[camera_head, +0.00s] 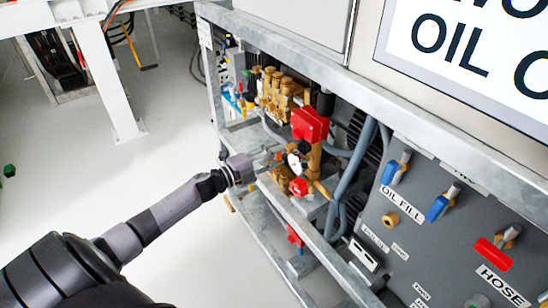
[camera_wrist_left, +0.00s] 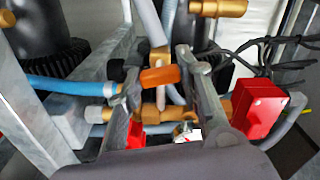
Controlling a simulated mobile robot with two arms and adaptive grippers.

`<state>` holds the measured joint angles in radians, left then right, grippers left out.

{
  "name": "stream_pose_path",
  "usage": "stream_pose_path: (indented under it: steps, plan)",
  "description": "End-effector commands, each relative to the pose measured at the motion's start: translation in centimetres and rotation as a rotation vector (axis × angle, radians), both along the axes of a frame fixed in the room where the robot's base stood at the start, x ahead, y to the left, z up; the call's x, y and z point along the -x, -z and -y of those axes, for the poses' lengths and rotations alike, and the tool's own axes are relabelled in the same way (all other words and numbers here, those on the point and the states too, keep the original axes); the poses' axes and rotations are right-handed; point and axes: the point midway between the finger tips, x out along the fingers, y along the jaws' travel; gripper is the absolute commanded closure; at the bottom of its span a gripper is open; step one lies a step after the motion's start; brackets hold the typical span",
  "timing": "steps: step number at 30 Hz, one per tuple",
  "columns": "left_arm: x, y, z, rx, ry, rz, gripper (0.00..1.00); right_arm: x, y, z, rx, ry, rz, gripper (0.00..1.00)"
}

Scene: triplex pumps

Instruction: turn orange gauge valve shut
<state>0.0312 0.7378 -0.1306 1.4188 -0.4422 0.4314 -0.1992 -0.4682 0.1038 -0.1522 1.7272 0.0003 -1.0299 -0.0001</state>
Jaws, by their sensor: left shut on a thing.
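The orange gauge valve handle (camera_wrist_left: 160,77) lies crosswise between the two fingers of my left gripper (camera_wrist_left: 160,75) in the left wrist view, with a finger at each end. My left gripper (camera_head: 268,160) reaches into the pump frame from the left in the head view and is shut on the handle. The handle itself is too small to make out clearly there. A white-faced gauge (camera_head: 295,161) sits just right of the fingers; it also shows low in the left wrist view (camera_wrist_left: 190,133). My right gripper is in neither view.
A red box (camera_head: 310,124) and brass pump block (camera_head: 281,93) stand above the gripper. A galvanized frame (camera_head: 248,207) surrounds the pump. Grey hoses (camera_head: 350,170) and a panel with blue and red valve handles (camera_head: 492,252) lie right. Open floor (camera_head: 90,190) is left.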

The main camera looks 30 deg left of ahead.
Motion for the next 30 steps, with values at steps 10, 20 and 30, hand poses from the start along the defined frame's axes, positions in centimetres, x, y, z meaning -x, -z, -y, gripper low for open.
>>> stream_pose_path:
  steps: [10, 20, 30]
  plan:
    - [0.1, 0.2, 0.1, -0.169, 0.001, 0.068, 0.95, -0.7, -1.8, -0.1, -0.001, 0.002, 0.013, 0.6]
    - [0.1, 0.1, 0.1, -0.215, 0.001, 0.087, 0.95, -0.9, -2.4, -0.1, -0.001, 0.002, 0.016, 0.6]
    - [0.1, 0.1, 0.0, -0.217, 0.002, 0.087, 0.66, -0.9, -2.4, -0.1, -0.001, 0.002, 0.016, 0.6]
